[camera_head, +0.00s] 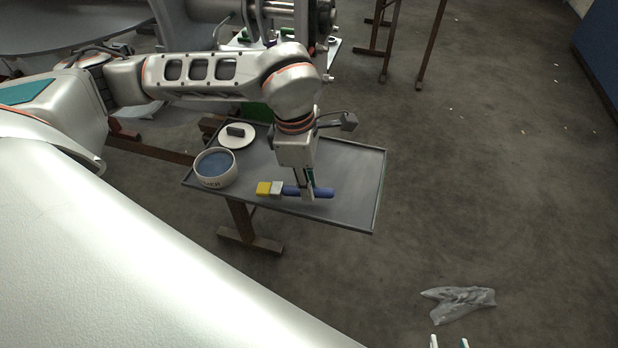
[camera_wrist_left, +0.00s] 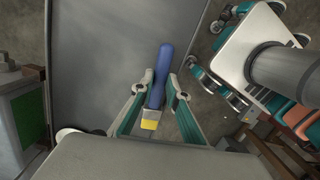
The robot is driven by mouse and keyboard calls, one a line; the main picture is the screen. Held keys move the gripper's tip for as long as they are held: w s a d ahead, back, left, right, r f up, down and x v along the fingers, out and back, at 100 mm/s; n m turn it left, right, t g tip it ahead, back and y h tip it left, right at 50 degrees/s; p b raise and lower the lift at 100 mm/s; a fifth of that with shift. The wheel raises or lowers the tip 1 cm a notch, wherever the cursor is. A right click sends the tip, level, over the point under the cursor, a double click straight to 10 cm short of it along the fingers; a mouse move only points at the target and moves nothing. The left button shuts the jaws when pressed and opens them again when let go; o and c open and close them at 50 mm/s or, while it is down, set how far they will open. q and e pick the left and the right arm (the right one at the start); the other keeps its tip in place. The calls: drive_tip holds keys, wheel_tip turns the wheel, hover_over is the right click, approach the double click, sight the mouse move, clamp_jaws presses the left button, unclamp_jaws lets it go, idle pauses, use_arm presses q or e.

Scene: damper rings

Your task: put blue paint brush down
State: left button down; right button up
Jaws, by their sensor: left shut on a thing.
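The blue paint brush (camera_head: 318,192) has a blue handle, a grey-white ferrule and yellow bristles pointing left in the head view. It also shows between the fingers in the left wrist view (camera_wrist_left: 160,85). My left gripper (camera_head: 307,193) points down, shut on the brush, near the front edge of the grey table (camera_head: 350,170). I cannot tell whether the brush touches the tabletop. My right gripper (camera_head: 449,343) shows only its two fingertips at the bottom edge of the head view, apart with nothing visible between them.
A round pale pot (camera_head: 214,182) with blue content stands at the table's left corner, left of the bristles. Behind it is a white plate (camera_head: 237,143) with a dark block. The table's right part is clear. A crumpled clear bag (camera_head: 458,303) lies on the floor.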

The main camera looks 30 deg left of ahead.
use_arm(q)
drive_tip(key=shift+f, duration=0.55)
use_arm(e)
drive_tip(key=shift+w+d+r, duration=0.1)
drive_tip(key=shift+w, duration=0.15)
use_arm(q)
drive_tip(key=shift+d, duration=0.1)
drive_tip(key=shift+w+d+f+y, duration=0.1)
drive_tip(key=shift+d+f+y, duration=0.1)
drive_tip(key=shift+y, duration=0.2)
drive_tip(key=shift+a, duration=0.1)
use_arm(e)
drive_tip(key=shift+w+r, duration=0.15)
drive_tip(key=shift+r, duration=0.3)
use_arm(q)
drive_tip(key=shift+f, duration=0.1)
drive_tip(key=c, duration=2.3)
unclamp_jaws()
